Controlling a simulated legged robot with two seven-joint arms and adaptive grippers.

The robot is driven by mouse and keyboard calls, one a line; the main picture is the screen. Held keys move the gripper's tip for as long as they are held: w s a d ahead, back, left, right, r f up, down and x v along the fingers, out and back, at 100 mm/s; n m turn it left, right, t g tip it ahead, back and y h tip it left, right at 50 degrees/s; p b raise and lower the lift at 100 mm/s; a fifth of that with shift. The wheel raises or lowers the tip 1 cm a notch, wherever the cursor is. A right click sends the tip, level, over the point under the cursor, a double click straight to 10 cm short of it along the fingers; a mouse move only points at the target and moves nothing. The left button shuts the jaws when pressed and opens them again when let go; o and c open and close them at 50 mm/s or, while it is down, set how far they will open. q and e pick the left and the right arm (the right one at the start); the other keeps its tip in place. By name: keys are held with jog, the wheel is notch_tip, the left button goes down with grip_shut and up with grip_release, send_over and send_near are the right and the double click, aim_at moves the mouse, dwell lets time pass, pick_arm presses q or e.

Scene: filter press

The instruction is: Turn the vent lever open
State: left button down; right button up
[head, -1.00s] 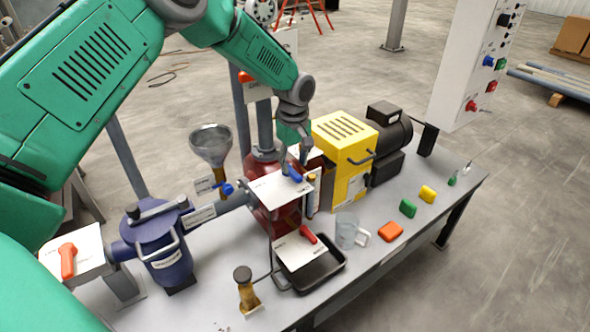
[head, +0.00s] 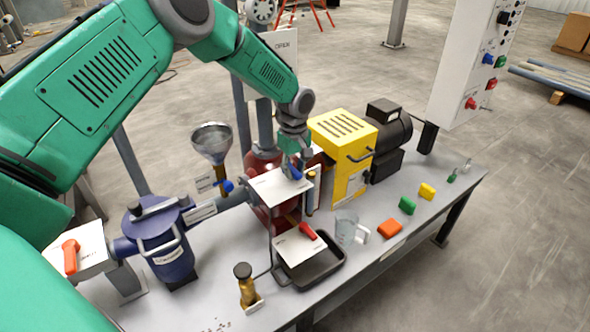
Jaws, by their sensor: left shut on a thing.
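A blue lever (head: 296,172) sits on a white labelled plate (head: 268,186) on top of the red vessel (head: 264,163). The label is too small to read, so I cannot tell by it that this is the vent lever. My left gripper (head: 294,164) points down at the plate, shut on the blue lever; its fingers partly hide the lever. A red lever (head: 307,231) is on a lower white plate (head: 295,247). An orange lever (head: 70,257) is on a white plate at the far left. My right gripper is not in view.
A funnel (head: 212,138) with a blue handle below it and a dark blue strainer (head: 160,245) stand left of the vessel. A yellow pump housing (head: 340,150) stands close on the right. A black tray (head: 312,264) and glass mug (head: 346,229) are in front.

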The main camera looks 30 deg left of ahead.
pick_arm(q)
jog(key=shift+s+a+r+m, duration=0.1)
jog(key=shift+s+m, duration=0.05)
jog(key=shift+m, duration=0.45)
jog(key=shift+s+a+r+m, duration=0.1)
jog(key=shift+s+m, duration=0.05)
jog(key=shift+m, duration=0.45)
jog(key=shift+s+a+m, duration=0.2)
jog(key=shift+a+m, duration=0.6)
jog(key=shift+m, duration=1.8)
jog(key=shift+s+a+m, duration=0.25)
jog(key=shift+a+m, duration=0.6)
jog(key=shift+m, duration=1.75)
jog(key=shift+s+a+m, duration=0.2)
jog(key=shift+a+m, duration=0.6)
jog(key=shift+m, duration=1.8)
jog(key=c, duration=1.4)
grip_release()
jog(key=shift+s+f, duration=0.1)
jog(key=shift+a, duration=0.1)
